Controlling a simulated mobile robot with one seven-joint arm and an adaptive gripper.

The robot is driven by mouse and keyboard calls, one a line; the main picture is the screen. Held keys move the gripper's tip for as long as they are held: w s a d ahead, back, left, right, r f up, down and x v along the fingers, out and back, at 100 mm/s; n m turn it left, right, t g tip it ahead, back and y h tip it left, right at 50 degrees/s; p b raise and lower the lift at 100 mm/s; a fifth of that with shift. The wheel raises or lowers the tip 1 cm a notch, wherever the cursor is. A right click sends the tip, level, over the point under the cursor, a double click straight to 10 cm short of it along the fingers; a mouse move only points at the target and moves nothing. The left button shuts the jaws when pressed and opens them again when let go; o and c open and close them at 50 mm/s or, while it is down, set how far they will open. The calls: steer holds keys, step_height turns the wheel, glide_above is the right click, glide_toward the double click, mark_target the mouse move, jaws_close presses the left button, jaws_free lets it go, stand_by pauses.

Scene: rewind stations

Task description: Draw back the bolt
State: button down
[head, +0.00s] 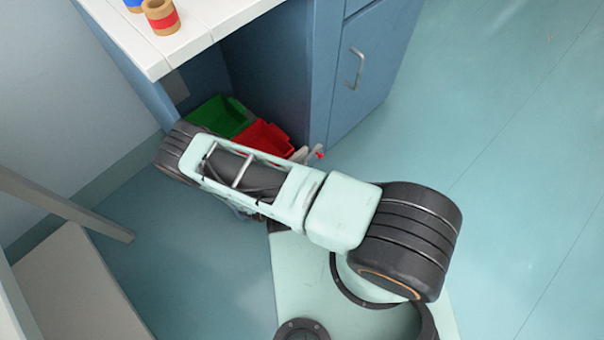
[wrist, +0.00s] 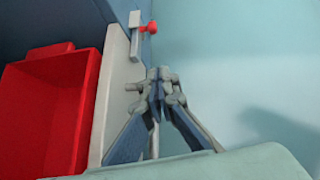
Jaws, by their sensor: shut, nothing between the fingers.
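In the wrist view, a red knob (wrist: 150,27) sticks out from a narrow pale grey plate (wrist: 135,40) at top centre; this looks like the bolt. The knob also shows small in the head view (head: 319,153), just beyond my arm by the lower edge of the blue cabinet. My gripper (wrist: 158,74) is shut and empty, its fingertips below the knob in the wrist view, with a visible gap between them. In the head view my arm hides the gripper and most of the bolt's surroundings.
A red bin (wrist: 88,95) stands left of my gripper, beside a pale panel edge (wrist: 118,100). A green bin (head: 222,112) is behind it under the white worktop (head: 205,22). A blue cabinet (head: 365,75) stands beyond. The floor to the right is clear.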

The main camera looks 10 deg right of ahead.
steer(key=w+d+f+b, duration=0.3)
steer(key=w+d+f, duration=0.1)
steer(key=w+d, duration=0.2)
steer(key=shift+w+d+f+b, duration=0.15)
steer(key=shift+w+d+b, duration=0.15)
steer(key=shift+w+d, duration=0.15)
